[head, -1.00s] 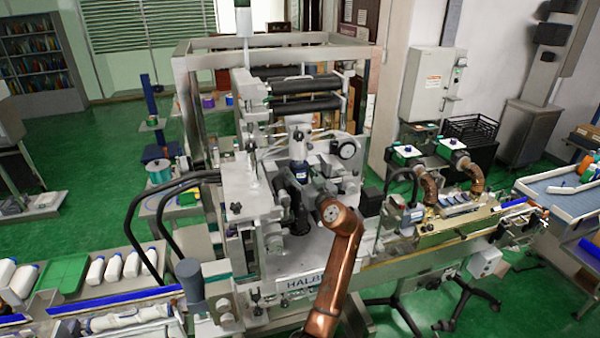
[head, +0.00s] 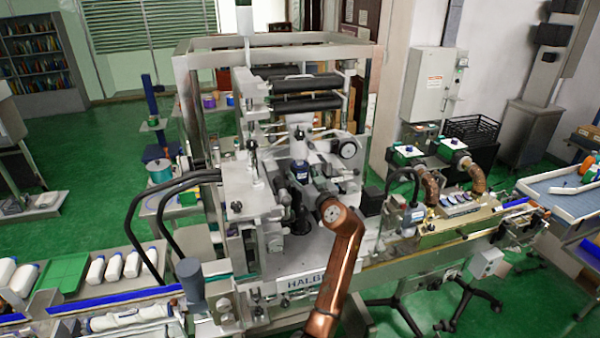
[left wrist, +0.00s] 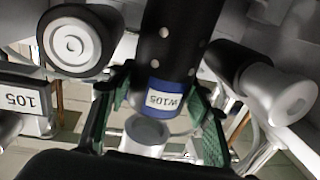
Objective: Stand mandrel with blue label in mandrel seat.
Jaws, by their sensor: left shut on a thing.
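The mandrel (left wrist: 185,30) is a dark cylinder with pale dots and a blue band marked W105. The blue band also shows in the head view (head: 300,168), in the middle of the machine. My left gripper (head: 299,190) is at the mandrel, shut on its label end. In the left wrist view its green-padded fingers (left wrist: 160,115) flank the pale round end by the blue band. The mandrel looks close to upright. A dark round base (head: 298,224) shows below the gripper; I cannot tell whether it is the mandrel seat or whether the mandrel touches it. My right gripper is not in view.
A pale wheel (left wrist: 75,42) and a dark roller with a grey end (left wrist: 275,92) flank the mandrel closely. A plate marked 105 (left wrist: 22,97) is at the left. Dark rollers (head: 305,93) sit above. Machine posts and housings crowd the gripper.

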